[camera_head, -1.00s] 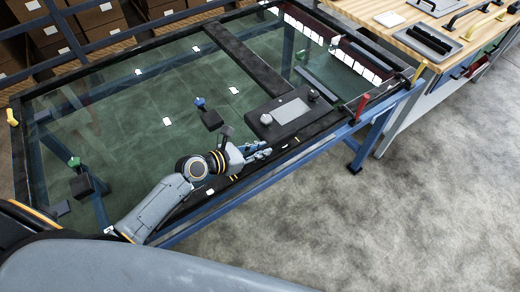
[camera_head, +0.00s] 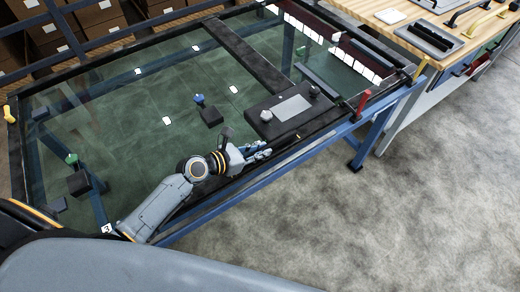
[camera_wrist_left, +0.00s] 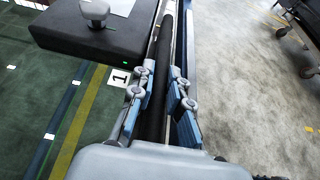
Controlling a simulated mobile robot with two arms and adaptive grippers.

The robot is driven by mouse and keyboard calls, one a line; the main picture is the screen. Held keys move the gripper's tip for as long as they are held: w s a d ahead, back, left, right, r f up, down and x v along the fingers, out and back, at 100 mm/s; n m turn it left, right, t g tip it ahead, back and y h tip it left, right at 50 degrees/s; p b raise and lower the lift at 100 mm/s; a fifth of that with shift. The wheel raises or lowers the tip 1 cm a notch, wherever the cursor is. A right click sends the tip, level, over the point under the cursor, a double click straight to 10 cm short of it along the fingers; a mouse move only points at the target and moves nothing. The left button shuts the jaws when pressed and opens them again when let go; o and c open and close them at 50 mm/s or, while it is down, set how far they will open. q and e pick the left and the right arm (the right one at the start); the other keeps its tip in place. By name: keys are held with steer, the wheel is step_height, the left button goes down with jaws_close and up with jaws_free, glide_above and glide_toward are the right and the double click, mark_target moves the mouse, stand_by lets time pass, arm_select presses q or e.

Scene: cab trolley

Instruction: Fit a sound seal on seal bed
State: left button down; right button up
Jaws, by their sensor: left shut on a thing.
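My left gripper (camera_head: 260,152) is at the near edge of the glass-topped table, just in front of the black block with a grey plate (camera_head: 291,110). In the left wrist view my left gripper (camera_wrist_left: 163,84) has its two blue-padded fingers on either side of a long black round strip (camera_wrist_left: 155,105), and it is shut on it. The strip runs away along the table's edge, beside the black block (camera_wrist_left: 95,35). I cannot tell whether this strip is the seal or what condition it is in. My right gripper is not in view.
A red handle (camera_head: 361,106) and a yellow one (camera_head: 420,69) stand at the table's right end. A wooden workbench (camera_head: 400,16) with handles and trays is beyond it. Small dark blocks (camera_head: 211,116) sit around the glass. The grey floor (camera_head: 400,225) in front is clear.

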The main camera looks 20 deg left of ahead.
arm_select(q)
steer(key=shift+f, duration=0.1)
stand_by(0.3)
steer(key=c, duration=1.2)
jaws_free()
